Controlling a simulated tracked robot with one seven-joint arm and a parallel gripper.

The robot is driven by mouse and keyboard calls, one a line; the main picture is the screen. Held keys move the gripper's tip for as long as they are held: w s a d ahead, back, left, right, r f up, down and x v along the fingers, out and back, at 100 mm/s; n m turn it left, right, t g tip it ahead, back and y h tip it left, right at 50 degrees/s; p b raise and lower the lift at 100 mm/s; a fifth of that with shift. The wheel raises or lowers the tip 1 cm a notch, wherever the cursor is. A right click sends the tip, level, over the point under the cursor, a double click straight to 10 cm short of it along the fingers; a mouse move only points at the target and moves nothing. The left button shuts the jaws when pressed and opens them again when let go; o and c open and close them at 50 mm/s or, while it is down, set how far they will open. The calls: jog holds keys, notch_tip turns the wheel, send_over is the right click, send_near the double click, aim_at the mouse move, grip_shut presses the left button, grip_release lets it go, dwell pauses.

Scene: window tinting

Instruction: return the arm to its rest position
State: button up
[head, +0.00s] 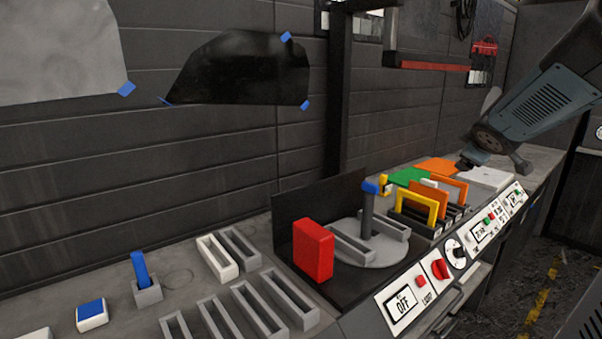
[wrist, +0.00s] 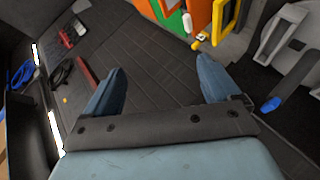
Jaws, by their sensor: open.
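My gripper (head: 494,163) hangs at the right in the head view, above the back of the bench near a white flat block (head: 486,177). In the wrist view its two blue-grey fingers (wrist: 160,92) are spread apart with nothing between them. Beyond them shows the dark panelled wall (wrist: 150,50). My forearm comes in from the upper right in the head view. Whether the fingertips touch anything cannot be told from the head view.
On the bench stand a rack with orange, green and yellow pieces (head: 415,205), a round grey turntable (head: 370,250), a red block (head: 313,250) and several grey slotted holders (head: 270,300). A control panel (head: 440,270) runs along the front edge. A red-edged shelf (head: 432,66) juts from the wall.

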jog(key=s+a+f+m+g+y, duration=0.2)
jog(key=s+a+f+m+g, duration=0.1)
jog(key=s+a, duration=0.6)
jog(key=s+a+f+m+g+y, duration=0.2)
jog(key=s+a+m, duration=0.3)
jog(key=s, duration=1.1)
jog(key=a+f+g, duration=0.1)
jog(key=a, duration=0.2)
jog(key=shift+s+a+f+m, duration=0.15)
jog(key=shift+a+f+m, duration=0.05)
jog(key=shift+a+m, duration=0.15)
jog(key=shift+d, duration=0.1)
